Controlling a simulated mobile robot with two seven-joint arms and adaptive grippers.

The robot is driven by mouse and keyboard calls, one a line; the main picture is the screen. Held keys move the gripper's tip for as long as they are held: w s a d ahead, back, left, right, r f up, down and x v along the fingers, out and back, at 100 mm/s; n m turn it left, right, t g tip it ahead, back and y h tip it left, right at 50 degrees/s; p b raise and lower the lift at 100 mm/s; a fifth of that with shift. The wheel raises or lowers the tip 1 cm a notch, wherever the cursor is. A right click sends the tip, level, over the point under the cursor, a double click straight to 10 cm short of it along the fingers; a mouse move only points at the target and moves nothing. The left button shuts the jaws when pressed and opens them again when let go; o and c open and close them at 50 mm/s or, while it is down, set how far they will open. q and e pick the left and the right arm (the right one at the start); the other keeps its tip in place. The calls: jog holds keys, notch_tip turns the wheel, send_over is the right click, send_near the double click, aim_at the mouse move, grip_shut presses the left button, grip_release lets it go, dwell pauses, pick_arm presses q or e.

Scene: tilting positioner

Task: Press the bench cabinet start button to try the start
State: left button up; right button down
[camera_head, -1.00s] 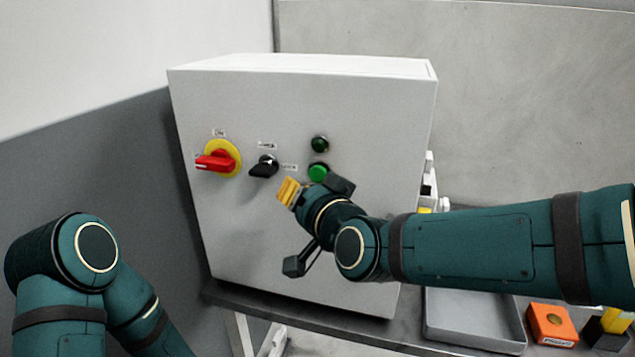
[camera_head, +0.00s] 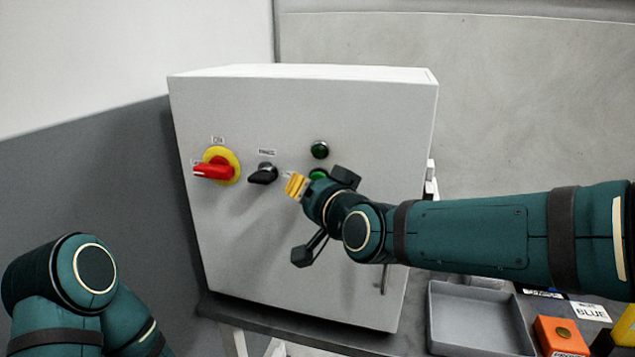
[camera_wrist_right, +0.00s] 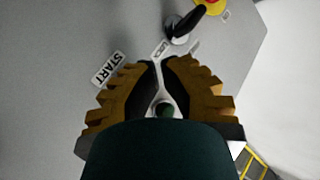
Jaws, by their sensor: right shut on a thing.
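The white bench cabinet (camera_head: 275,280) stands on a bench. Its green start button (camera_head: 318,174) sits below a dark green round lamp or button (camera_head: 319,150) and is partly covered by my right gripper. My right gripper (camera_head: 297,186) has yellow ridged fingertips, close in front of the panel at the button's lower left. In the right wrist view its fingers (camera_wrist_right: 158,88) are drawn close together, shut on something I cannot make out. The START label (camera_wrist_right: 108,68) lies beside the fingers. Contact with the button cannot be told. My left gripper is outside the view.
A red rotary switch (camera_head: 214,169) on a yellow plate and a black selector knob (camera_head: 263,174) are left of the fingertips. A grey tray (camera_head: 437,320), an orange box (camera_head: 562,338) and a BLUE label (camera_head: 591,311) lie at the lower right. The cabinet's lower front is clear.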

jog(key=shift+w, duration=0.1)
dwell(0.8)
jog(key=shift+w+d+b, duration=0.15)
jog(key=shift+w+b, duration=0.2)
jog(key=shift+b, duration=0.15)
jog(key=shift+w+d+b, duration=0.15)
jog(key=shift+w+b, duration=0.25)
jog(key=shift+b, duration=0.1)
dwell(0.6)
dwell(0.4)
jog(key=shift+s+a+p, duration=0.25)
jog(key=shift+s+p, duration=0.45)
jog(key=shift+s, duration=0.15)
